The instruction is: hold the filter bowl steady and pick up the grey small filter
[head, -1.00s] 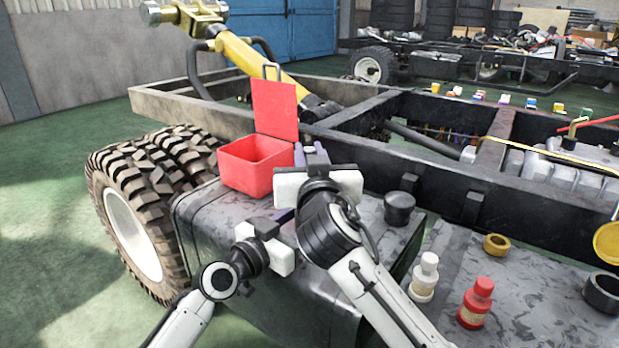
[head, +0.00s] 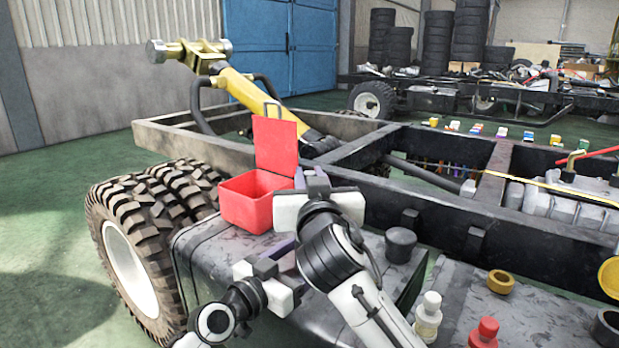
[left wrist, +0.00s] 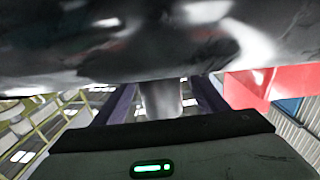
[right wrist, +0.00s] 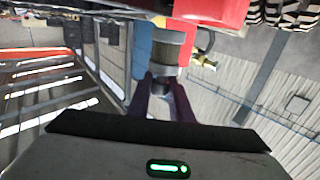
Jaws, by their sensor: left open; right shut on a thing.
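My right gripper (head: 316,182) is in front of the red box's right side. In the right wrist view its fingers (right wrist: 166,92) are shut on a grey ribbed cylinder, apparently the grey small filter (right wrist: 171,48). In the head view the gripper hides most of it. My left gripper (head: 284,250) is lower, close over the dark tank top. In the left wrist view its fingers are open on both sides of a smooth grey cylinder, apparently the filter bowl (left wrist: 160,98). Whether they touch it I cannot tell. My grippers hide the bowl in the head view.
A red box (head: 250,207) with its lid up stands on the dark tank (head: 205,262), left of my grippers. A black cup-like part (head: 401,244) is to their right. White (head: 428,312) and red bottles (head: 485,330) stand front right. The chassis rail runs behind.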

